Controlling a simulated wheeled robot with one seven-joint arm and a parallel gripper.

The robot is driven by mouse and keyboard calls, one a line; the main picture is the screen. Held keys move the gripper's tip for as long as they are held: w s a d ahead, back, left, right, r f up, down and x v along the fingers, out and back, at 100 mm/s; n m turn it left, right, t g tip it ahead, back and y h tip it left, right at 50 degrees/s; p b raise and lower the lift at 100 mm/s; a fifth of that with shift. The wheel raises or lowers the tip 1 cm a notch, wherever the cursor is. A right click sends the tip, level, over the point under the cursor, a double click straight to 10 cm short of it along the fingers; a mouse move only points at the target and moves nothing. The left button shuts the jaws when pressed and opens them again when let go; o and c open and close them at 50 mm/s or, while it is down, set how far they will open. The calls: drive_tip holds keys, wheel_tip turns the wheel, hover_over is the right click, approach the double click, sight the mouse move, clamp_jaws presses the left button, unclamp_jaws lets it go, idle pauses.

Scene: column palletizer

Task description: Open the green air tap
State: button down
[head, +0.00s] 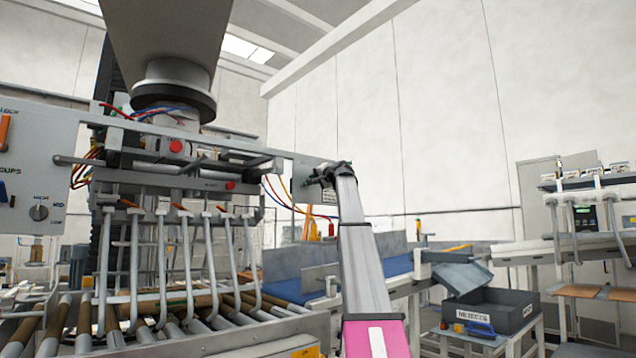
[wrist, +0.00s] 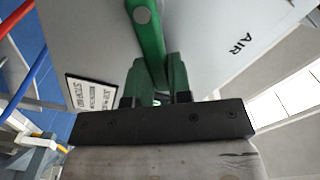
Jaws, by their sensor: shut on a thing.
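In the wrist view the green air tap (wrist: 149,42) is a long green lever on a light grey panel, with a round grey pivot at its upper end. My gripper (wrist: 158,76) is shut on the lever's lower end, one finger on each side. The lever runs from the pivot down and slightly right into the fingers. The word AIR is printed on the panel to its right. In the head view my gripper (head: 328,175) is at the right end of the machine's front panel, and I cannot make out the tap there.
A white label (wrist: 91,93) is on the panel left of the lever. In the head view, a row of metal hooks (head: 180,250) hangs over rollers at left. A blue conveyor (head: 398,265) lies behind my arm. A dark crate (head: 490,310) stands on a bench at right.

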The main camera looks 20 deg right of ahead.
sight(302, 172)
drive_tip(key=n, duration=0.2)
drive_tip(key=a+r+n, duration=0.1)
drive_tip(key=a+n, duration=0.1)
drive_tip(key=n, duration=0.1)
drive_tip(key=shift+s+r+n, duration=0.3)
drive_tip(key=shift+s+r, duration=0.05)
drive_tip(key=shift+r, duration=0.05)
drive_tip(key=n, duration=0.1)
drive_tip(key=a+n, duration=0.1)
drive_tip(key=n, duration=0.1)
drive_tip(key=shift+s+a+r, duration=0.2)
drive_tip(key=shift+s+r, duration=0.05)
drive_tip(key=shift+s, duration=0.05)
drive_tip(key=shift+s+a+n, duration=0.15)
drive_tip(key=shift+a+n, duration=0.4)
drive_tip(key=shift+n, duration=0.75)
drive_tip(key=c, duration=1)
unclamp_jaws()
drive_tip(key=shift+c, duration=0.2)
drive_tip(key=shift+r, duration=0.1)
drive_tip(key=shift+s, duration=0.1)
drive_tip(key=v, duration=1)
drive_tip(key=shift+s, duration=0.3)
drive_tip(key=shift+d, duration=0.15)
